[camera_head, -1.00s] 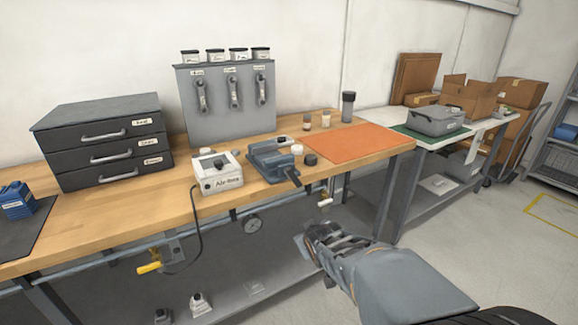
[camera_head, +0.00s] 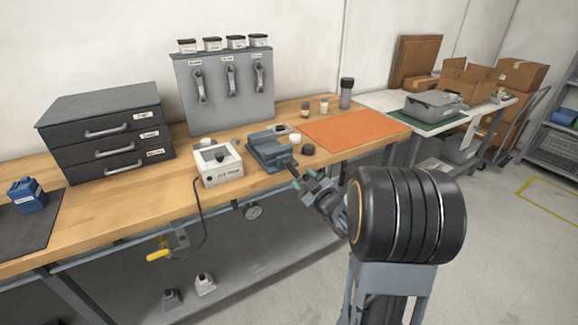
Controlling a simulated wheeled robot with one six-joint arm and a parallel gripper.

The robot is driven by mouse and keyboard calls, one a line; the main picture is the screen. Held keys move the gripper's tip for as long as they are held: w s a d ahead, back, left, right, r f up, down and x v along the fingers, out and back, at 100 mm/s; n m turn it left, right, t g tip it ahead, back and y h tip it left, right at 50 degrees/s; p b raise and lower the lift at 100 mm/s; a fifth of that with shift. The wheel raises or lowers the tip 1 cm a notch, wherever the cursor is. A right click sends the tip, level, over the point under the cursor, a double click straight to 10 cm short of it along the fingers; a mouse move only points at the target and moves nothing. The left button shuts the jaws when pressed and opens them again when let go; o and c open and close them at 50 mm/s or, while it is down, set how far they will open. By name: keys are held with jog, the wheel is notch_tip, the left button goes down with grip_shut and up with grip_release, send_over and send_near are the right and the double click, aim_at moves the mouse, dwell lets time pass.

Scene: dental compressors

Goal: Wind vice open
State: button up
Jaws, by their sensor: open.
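The blue-grey vice (camera_head: 268,150) sits at the front edge of the wooden workbench (camera_head: 110,202). Its dark screw end (camera_head: 291,163) points toward the front right. My gripper (camera_head: 303,178) is open just off the bench's front edge, with its fingertips close to the screw end. I cannot tell whether the fingers touch it or are around it. The vice's handle is not clearly visible; my gripper may hide it. The opening between the vice's jaws is too small to judge.
A white meter box (camera_head: 218,165) with a cable stands left of the vice. Small dark caps (camera_head: 307,150) lie to its right, near the orange mat (camera_head: 352,130). Black drawers (camera_head: 108,135) stand further left. A yellow-handled tool (camera_head: 160,254) hangs below the bench edge.

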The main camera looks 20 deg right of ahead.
aim_at(291, 167)
jog(key=w, duration=0.6)
jog(key=w+a, duration=0.1)
jog(key=w, duration=0.2)
jog(key=shift+f, duration=0.1)
jog(key=c, duration=0.8)
